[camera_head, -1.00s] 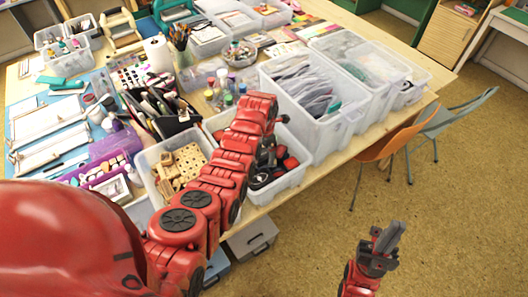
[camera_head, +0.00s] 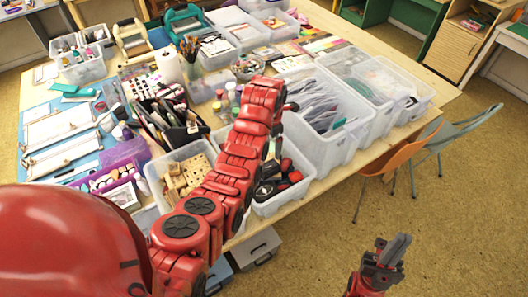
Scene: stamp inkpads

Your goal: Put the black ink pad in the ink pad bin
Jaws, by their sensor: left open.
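A clear bin (camera_head: 301,193) at the table's near edge holds several dark and red pieces that look like ink pads (camera_head: 294,177). A dark piece (camera_head: 265,190) shows in this bin beside my arm; I cannot tell whether it is the black ink pad. My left arm reaches across the picture and covers part of the bin. My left gripper (camera_head: 273,160) is open and points down over the bin, mostly hidden behind the arm. Whether anything is between its fingers is hidden. My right gripper (camera_head: 396,250) is off the table, above the floor; its jaw gap is not clear.
A clear bin of wooden stamps (camera_head: 157,182) stands left of the ink pad bin. A large clear bin of packets (camera_head: 345,146) stands to its right. A black organizer (camera_head: 190,134) is behind. Orange (camera_head: 402,157) and grey chairs (camera_head: 455,133) stand right of the table.

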